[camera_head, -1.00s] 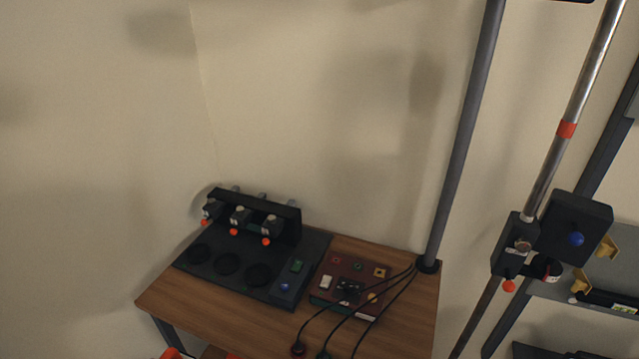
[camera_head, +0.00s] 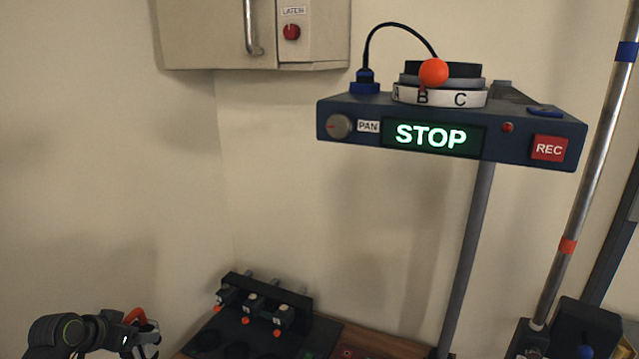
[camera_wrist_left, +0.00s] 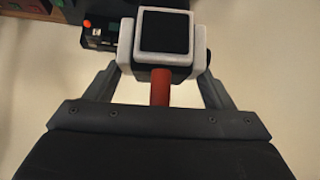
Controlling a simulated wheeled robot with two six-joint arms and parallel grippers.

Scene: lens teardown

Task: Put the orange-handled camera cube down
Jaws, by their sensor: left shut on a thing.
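The camera cube (camera_wrist_left: 165,32) shows in the left wrist view as a black square with a pale rim, between my fingertips. Its red-orange handle (camera_wrist_left: 160,88) points back toward my palm. My left gripper (camera_wrist_left: 162,52) is shut on the cube; the gripper also shows low at the left of the head view (camera_head: 148,338). There an orange-red part shows beside it, and the cube itself is hard to make out. The gripper is left of the black rack and apart from it. What lies under the cube is not clear. My right gripper is out of view.
A black rack (camera_head: 268,295) with several small orange-tipped units stands on the table (camera_head: 350,338). A blue console (camera_head: 350,107) reading STOP is on a grey pole (camera_head: 470,230). A wall cabinet (camera_head: 200,35) is above. A dark clamp (camera_head: 585,325) is at right.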

